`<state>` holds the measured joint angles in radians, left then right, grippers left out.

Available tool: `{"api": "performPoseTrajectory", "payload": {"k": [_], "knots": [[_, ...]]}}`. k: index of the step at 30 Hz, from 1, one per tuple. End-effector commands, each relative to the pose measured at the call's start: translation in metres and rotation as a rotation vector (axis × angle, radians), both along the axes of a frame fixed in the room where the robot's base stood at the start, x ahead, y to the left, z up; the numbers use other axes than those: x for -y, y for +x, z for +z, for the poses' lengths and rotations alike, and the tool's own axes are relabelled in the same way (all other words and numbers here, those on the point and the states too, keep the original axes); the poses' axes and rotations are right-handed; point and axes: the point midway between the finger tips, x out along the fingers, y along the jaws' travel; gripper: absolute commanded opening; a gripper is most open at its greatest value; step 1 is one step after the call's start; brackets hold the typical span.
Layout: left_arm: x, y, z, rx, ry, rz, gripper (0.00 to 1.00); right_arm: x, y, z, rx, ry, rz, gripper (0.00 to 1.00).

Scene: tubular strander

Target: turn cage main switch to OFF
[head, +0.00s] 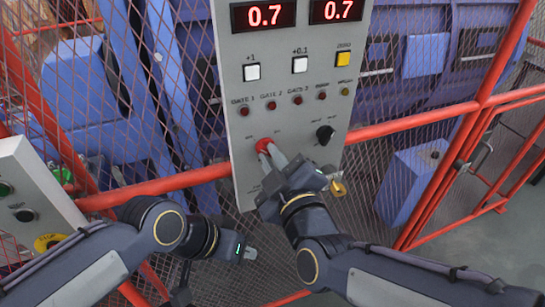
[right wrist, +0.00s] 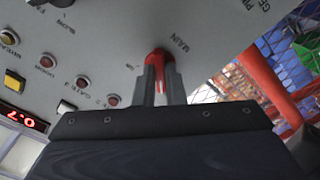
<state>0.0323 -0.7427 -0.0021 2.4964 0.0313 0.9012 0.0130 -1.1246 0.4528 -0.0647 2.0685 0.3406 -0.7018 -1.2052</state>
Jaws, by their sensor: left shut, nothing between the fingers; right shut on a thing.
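The main switch is a red rotary knob (head: 263,145) low on the grey control panel (head: 303,118). In the right wrist view the red knob (right wrist: 158,58) sits beside the label "MAIN". My right gripper (head: 272,151) is shut on the red knob, a finger on either side of it; in the right wrist view its fingers (right wrist: 159,85) flank the knob. The fingers partly hide the knob, and I cannot read its position. My left gripper (head: 249,252) is shut and empty, below and left of the panel, touching nothing visible.
A black selector knob (head: 325,134) is right of the red knob. Above are indicator lamps, white buttons (head: 252,72), a yellow button (head: 343,59) and displays reading 0.7. Red rails (head: 400,122) and mesh fence the blue machine behind. Another panel (head: 30,195) stands at left.

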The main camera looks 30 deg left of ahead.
Motion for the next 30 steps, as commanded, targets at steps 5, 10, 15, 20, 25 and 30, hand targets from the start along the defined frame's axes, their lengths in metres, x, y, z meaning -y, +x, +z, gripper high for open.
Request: {"api": "performPoseTrajectory", "payload": {"k": [5,10,15,20,25,30], "knots": [[0.000,0.000,0.000,0.000,0.000,0.000,0.00,0.000,0.000,-0.001,0.004,-0.004,0.001,0.00],[0.000,0.000,0.000,0.000,0.000,0.000,0.00,0.000,0.000,-0.001,0.003,-0.004,0.001,0.00],[0.000,0.000,0.000,0.000,0.000,0.000,0.00,0.000,0.000,0.000,0.003,-0.003,0.001,0.31],[0.000,0.000,0.000,0.000,0.000,0.000,0.00,0.000,0.000,0.000,0.002,-0.002,0.001,0.32],[0.000,0.000,-0.001,0.000,0.000,0.000,0.00,0.002,-0.002,0.000,0.003,-0.001,0.001,0.32],[0.000,0.000,-0.005,0.000,0.000,0.000,0.00,0.019,-0.017,-0.001,0.003,0.000,0.002,0.32]]}}
